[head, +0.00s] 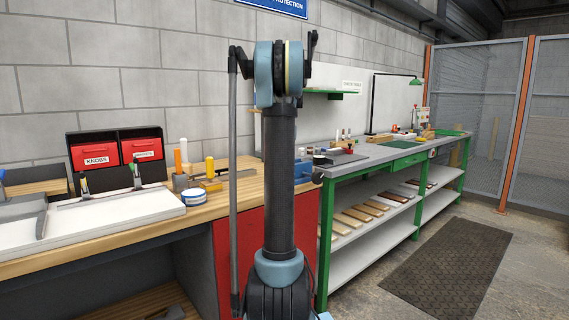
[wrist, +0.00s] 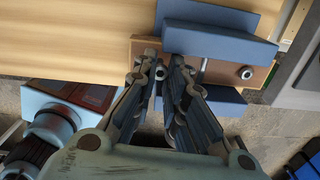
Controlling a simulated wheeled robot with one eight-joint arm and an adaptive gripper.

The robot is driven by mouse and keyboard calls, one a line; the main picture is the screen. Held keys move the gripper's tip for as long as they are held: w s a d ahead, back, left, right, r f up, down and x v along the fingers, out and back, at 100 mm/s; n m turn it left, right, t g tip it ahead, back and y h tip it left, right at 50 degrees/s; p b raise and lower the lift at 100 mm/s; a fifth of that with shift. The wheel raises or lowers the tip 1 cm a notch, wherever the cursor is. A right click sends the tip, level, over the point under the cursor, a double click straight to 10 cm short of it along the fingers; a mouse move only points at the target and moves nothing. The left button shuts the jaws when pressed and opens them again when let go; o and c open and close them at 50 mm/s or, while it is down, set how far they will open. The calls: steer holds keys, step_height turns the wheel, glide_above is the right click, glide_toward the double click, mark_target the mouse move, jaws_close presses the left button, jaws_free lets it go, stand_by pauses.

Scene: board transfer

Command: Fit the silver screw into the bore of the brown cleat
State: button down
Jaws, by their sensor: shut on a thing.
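In the wrist view my gripper (wrist: 161,68) is shut on a small silver piece (wrist: 160,73), which looks like the silver screw; the fingers hide most of it. The fingertips are over the left part of a brown block (wrist: 225,70), which looks like the brown cleat. The block lies between two blue jaws (wrist: 219,40). A round silver ring with a dark centre (wrist: 246,72) shows at the block's right part; I cannot tell whether it is a bore or a screw head. I cannot tell whether the held piece touches the block. In the head view I cannot make out the gripper.
A green-framed bench (head: 385,150) stands to the right. The floor mat (head: 450,255) is clear.

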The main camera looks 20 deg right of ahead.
steer(key=shift+f, duration=1.05)
stand_by(0.5)
steer(key=c, duration=1.6)
jaws_free()
steer(key=shift+o, duration=0.2)
steer(key=shift+r, duration=0.15)
step_height(320, 180, up, 12)
steer(key=shift+f, duration=0.2)
